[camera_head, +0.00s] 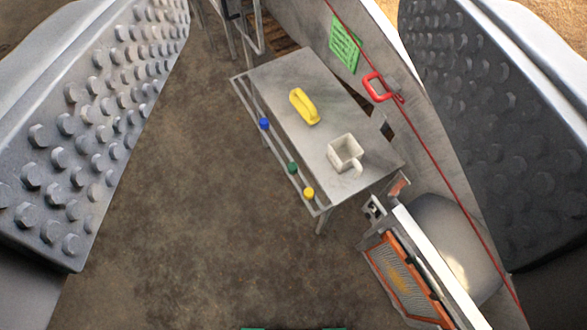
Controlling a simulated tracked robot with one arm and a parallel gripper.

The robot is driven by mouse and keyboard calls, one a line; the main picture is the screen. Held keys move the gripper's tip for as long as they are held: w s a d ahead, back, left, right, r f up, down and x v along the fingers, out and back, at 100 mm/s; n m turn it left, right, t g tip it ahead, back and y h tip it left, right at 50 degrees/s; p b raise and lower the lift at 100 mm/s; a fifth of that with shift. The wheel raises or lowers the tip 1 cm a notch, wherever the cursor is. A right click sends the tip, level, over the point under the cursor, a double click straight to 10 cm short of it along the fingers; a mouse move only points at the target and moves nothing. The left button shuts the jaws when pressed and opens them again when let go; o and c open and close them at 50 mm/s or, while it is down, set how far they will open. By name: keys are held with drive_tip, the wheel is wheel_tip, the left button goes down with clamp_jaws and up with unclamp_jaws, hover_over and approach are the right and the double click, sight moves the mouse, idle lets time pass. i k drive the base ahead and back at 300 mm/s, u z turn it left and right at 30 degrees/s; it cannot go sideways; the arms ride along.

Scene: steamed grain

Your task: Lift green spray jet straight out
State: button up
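My gripper (295,130) is wide open, with its two studded grey fingers at the left and right edges of the view and nothing between them up close. Farther off stands a grey metal table (275,85) with a rail along its left side. On the rail sit small coloured tops: a blue one (264,123), a green one (293,168) and a yellow one (309,193). The green one is probably the green spray jet; it is small, and its lower part is hidden or too small to tell. My gripper is well away from it.
On the table lie a yellow handled object (304,106) and a white square mug (345,153). A red cable with a red handle (377,87) runs along the wall at right. An orange-framed panel (398,279) stands lower right. Brown floor at left is clear.

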sight(292, 166)
drive_tip(key=k, duration=1.2)
drive_tip(key=z, duration=0.45)
drive_tip(key=i, duration=1.95)
drive_tip(key=u, duration=0.85)
